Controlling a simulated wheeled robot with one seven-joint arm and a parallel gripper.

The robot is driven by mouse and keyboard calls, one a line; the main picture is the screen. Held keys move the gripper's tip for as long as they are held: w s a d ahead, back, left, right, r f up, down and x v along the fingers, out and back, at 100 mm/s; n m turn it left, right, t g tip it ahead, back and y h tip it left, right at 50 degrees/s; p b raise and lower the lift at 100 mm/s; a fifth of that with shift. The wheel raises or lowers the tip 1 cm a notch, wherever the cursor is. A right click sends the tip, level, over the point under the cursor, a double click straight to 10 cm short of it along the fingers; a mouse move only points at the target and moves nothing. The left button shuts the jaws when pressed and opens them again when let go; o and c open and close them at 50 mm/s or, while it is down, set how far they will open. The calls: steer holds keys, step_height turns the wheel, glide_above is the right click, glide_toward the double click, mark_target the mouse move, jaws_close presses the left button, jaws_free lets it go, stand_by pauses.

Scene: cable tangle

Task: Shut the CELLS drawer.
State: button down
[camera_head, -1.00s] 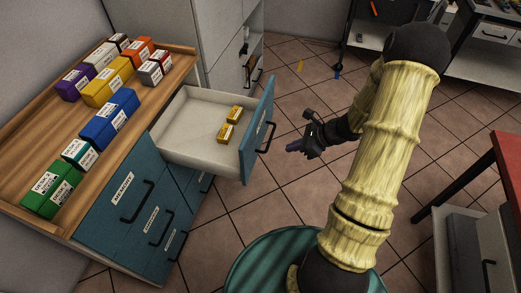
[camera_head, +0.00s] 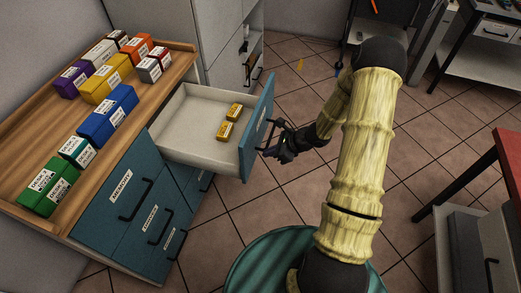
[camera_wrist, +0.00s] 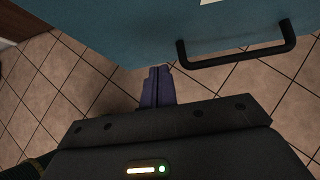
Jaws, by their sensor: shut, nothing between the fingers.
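In the wrist view the shut fingers (camera_wrist: 157,86) point at the lower edge of the blue drawer front (camera_wrist: 130,35), left of the black handle (camera_wrist: 238,58). I cannot tell whether they touch it.
The wooden cabinet top (camera_head: 120,120) holds several coloured boxes. Shut blue drawers (camera_head: 120,205) lie below it. A grey cabinet (camera_head: 225,45) stands behind. A red-topped table (camera_head: 480,175) is at right. The tiled floor (camera_head: 290,85) beyond my arm is mostly clear.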

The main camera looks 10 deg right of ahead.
mark_target(252, 152)
steer(key=w+a, duration=0.1)
steer(key=a, duration=0.2)
steer(key=shift+w+r, duration=0.15)
steer(key=shift+w, duration=0.25)
